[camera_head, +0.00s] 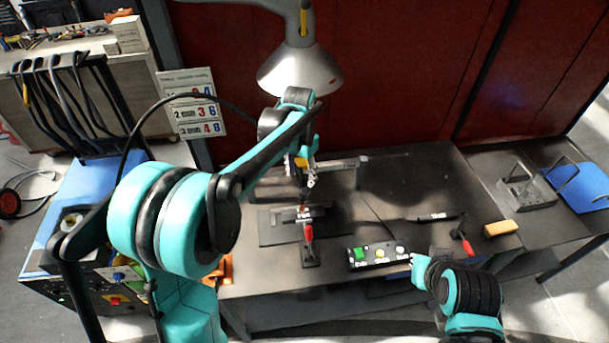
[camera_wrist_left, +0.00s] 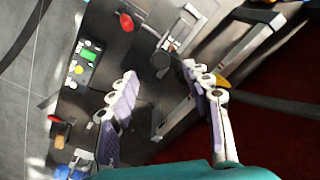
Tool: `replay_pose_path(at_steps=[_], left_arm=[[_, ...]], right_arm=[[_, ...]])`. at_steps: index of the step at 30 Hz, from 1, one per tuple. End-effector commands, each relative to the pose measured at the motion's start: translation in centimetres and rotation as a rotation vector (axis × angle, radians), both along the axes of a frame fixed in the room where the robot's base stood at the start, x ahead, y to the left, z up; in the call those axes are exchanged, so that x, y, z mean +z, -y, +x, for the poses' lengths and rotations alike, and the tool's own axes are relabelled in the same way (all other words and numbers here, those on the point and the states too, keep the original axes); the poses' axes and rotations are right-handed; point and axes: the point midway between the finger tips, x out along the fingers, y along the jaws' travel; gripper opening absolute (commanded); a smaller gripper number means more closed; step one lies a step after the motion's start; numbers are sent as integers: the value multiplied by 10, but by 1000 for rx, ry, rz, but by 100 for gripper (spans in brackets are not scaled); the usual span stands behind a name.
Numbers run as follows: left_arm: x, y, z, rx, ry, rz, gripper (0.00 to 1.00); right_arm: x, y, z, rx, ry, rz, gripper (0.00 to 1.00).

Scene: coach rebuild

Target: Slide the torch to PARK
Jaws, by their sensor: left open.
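My left gripper (camera_head: 304,172) reaches over the workbench to the rail and slide assembly, seen small in the head view. In the left wrist view its two pale, purple-padded fingers (camera_wrist_left: 160,74) are spread open with nothing held between them. A silver rail (camera_head: 338,164) runs beside the gripper, and it also shows in the wrist view (camera_wrist_left: 244,48). A dark rounded part (camera_wrist_left: 162,60), possibly of the torch, lies just beyond the fingertips; I cannot tell whether they touch it. The torch is not clearly made out, and no PARK mark is legible. My right arm (camera_head: 468,290) is at the lower right; its jaws are unclear.
A button box (camera_head: 376,256) with green, yellow and white buttons sits at the bench's front. A red-handled clamp (camera_head: 309,236) stands left of it, and another red handle (camera_head: 466,245) right. A yellow block (camera_head: 500,228) lies near the right edge. A lamp (camera_head: 298,70) hangs above.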

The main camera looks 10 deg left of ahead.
Motion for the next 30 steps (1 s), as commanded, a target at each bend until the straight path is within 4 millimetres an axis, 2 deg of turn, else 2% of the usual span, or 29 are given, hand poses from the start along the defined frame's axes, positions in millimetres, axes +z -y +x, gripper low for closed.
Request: replay_pose_path(at_steps=[2,8,21,30], left_arm=[[0,4,10,-20,-26,3,49],[-13,6,17,-36,-50,6,49],[-77,6,17,-35,-48,5,49],[-85,6,16,-35,-48,5,49]], right_arm=[[11,0,0,0,0,0,0],[13,0,0,0,0,0,0],[8,0,0,0,0,0,0],[8,0,0,0,0,0,0]])
